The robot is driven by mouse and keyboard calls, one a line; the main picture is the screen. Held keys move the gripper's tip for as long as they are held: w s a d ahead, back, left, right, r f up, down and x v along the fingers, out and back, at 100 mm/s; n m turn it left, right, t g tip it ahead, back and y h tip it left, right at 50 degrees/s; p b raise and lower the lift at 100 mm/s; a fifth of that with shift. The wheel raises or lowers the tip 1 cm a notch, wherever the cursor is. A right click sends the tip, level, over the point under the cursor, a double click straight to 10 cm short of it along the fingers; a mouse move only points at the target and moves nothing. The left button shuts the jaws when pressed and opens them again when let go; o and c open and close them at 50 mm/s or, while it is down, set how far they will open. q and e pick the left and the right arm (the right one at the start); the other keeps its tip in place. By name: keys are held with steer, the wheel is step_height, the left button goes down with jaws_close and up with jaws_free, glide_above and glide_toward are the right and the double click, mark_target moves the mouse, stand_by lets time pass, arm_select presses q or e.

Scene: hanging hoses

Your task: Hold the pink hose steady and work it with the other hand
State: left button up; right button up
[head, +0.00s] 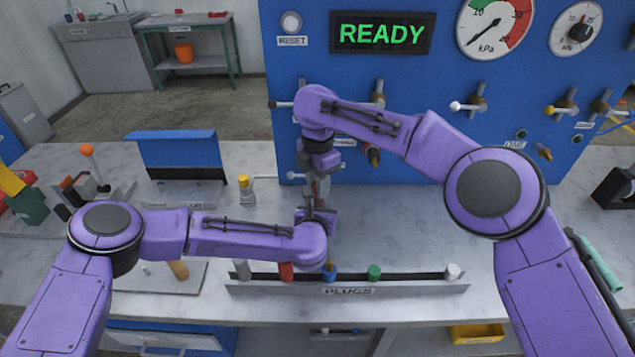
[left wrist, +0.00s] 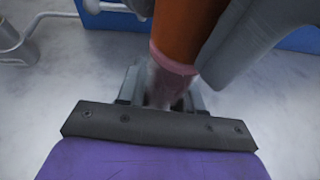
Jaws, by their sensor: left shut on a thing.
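The pink hose (left wrist: 172,80) shows in the left wrist view, with an orange section (left wrist: 187,28) beyond the pink part. My left gripper (left wrist: 164,98) is shut on the pink hose, which sits between its fingers. In the head view my left wrist hides most of that gripper. My right gripper (head: 319,178) points down from above, just over the left one, close to the hose. A large grey part beside the orange section in the left wrist view looks like a piece of it. I cannot tell whether its jaws are open. The arms hide most of the hose in the head view.
A blue panel (head: 420,85) with valves, gauges and a READY display stands behind. A plug rail (head: 425,287) with several coloured plugs lies in front of my grippers. A yellow-capped bottle (head: 245,190) stands to the left. The bench (head: 420,235) is clear right of the grippers.

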steer(key=shift+r, duration=0.7)
stand_by(0.6)
steer(key=shift+r, duration=2.2)
steer(key=shift+r, duration=1.5)
arm_select(q)
steer(key=o, duration=1.1)
steer(key=shift+o, duration=0.2)
